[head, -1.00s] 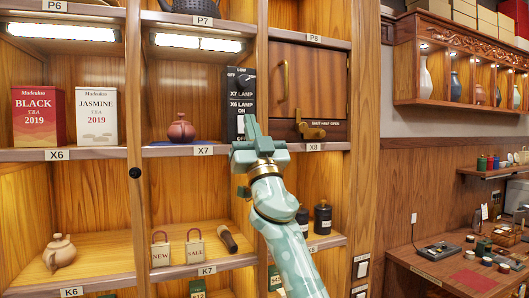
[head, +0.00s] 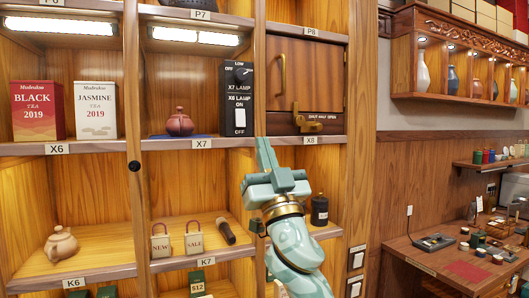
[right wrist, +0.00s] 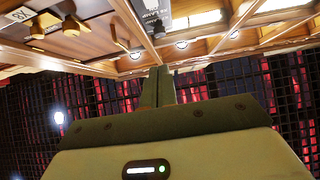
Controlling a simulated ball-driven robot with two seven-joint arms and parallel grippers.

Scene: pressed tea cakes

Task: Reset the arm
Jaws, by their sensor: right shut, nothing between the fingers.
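My right gripper (head: 266,156) is in front of the shelf edge just left of the X8 label, pointing up. Its fingers are together with nothing between them; they also show in the right wrist view (right wrist: 166,88). Behind and above it stands the black lamp switch box (head: 238,105), with a dial at the top and a switch below, both in plain view. To its right is the wooden X8 door (head: 306,80) with a brass latch (head: 314,121), closed in its frame. My left gripper is not in view.
Shelf X6 holds a red tea box (head: 38,110) and a white jasmine box (head: 96,110). A clay teapot (head: 179,122) stands at X7. Below are another teapot (head: 61,246), two tags, a dark-handled tool (head: 226,231) and a black jar (head: 319,210). A desk (head: 450,262) stands at right.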

